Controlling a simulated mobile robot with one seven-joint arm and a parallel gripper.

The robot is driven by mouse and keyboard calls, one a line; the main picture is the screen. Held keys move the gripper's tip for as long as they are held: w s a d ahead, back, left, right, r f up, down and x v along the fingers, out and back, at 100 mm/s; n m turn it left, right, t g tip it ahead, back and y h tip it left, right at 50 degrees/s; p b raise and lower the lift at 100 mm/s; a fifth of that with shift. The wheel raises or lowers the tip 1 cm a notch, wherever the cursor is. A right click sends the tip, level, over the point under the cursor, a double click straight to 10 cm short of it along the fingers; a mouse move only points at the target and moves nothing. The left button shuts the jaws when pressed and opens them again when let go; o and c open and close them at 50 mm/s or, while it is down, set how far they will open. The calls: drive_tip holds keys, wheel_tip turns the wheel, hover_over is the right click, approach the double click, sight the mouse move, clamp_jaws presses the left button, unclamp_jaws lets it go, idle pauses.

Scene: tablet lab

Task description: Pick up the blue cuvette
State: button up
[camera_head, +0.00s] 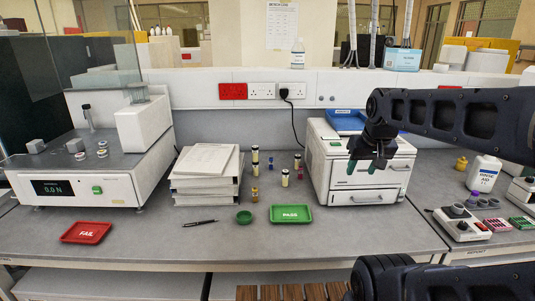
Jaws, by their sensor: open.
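A small blue item (271,163), which looks like the blue cuvette, stands on the grey bench among several small vials, left of the white boxy instrument. It is too small for me to make out its details. My gripper (362,167) is open, with green fingertips pointing down. It shows in front of the white instrument, to the right of the blue item and well apart from it. Nothing shows between the fingers.
A red FAIL tray (86,232) lies left.

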drive_tip(key=shift+w, duration=0.1)
drive_tip(key=w+a+r+m+g, duration=0.1)
drive_tip(key=w+r+m, duration=0.2)
drive_tip(key=w, duration=0.5)
drive_tip(key=w+a+r+m, duration=0.2)
drive_tip(key=w+r, duration=0.1)
drive_tip(key=w, duration=0.4)
drive_tip(key=m+g, duration=0.4)
drive_tip(key=m, duration=1)
hover_over(271, 159)
wheel_tip(271, 159, down, 21)
drive_tip(key=shift+w+f, duration=0.55)
drive_tip(key=shift+w, duration=0.05)
wheel_tip(271, 159, down, 11)
drive_tip(key=shift+r, duration=0.2)
clamp_jaws()
